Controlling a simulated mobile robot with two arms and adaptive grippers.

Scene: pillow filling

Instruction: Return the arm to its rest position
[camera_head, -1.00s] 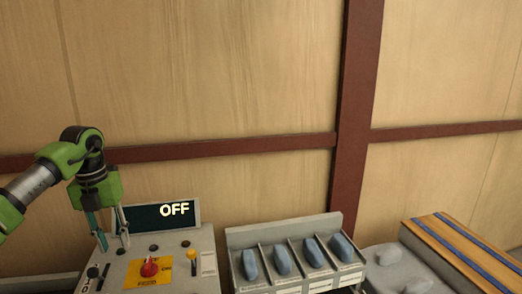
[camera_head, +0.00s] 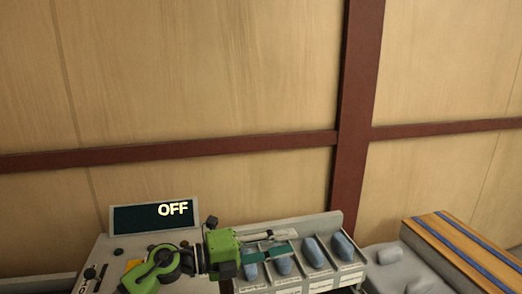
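My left arm's green links come in low over the control panel. My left gripper (camera_head: 294,240) points to the right, in front of the upper part of a tray with blue pieces. Its grey finger and teal finger show a gap between them, with nothing seen held. The gripper covers the upper part of the left blue pieces; I cannot tell whether it touches them. My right gripper is not in view.
The control panel's display (camera_head: 151,216) reads OFF; my arm hides most of the panel's knobs. A grey slotted tray (camera_head: 333,221) holds several blue pieces (camera_head: 316,253). A wooden conveyor with blue strips (camera_head: 466,250) is at right. The wall behind is clear.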

